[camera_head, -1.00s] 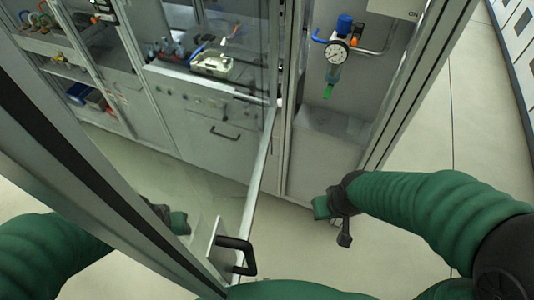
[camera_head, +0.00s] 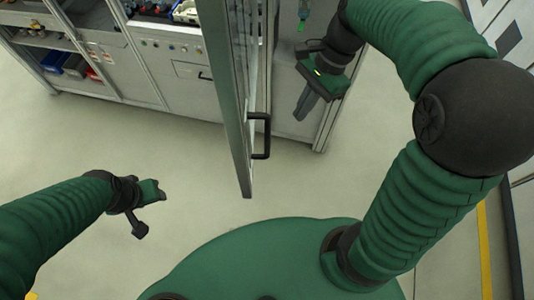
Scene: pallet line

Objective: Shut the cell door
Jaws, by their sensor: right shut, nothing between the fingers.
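The cell door (camera_head: 226,90) is a metal-framed glass panel that juts out from the cabinet front toward me, standing open and seen nearly edge-on. Its black handle (camera_head: 264,137) is on the right side near the lower end. My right gripper (camera_head: 303,105) is shut and empty, pointing down just right of the door and handle. I see a gap between it and the handle in the picture. My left gripper (camera_head: 155,191) is out over the floor, left of the door and apart from it. Its fingers are too small and angled to tell their opening.
The grey cabinet (camera_head: 180,85) runs across the back, with blue and red bins (camera_head: 73,65) on a shelf at left. The pale floor (camera_head: 110,135) is clear between the cabinet and me. A yellow floor line (camera_head: 485,250) lies at right.

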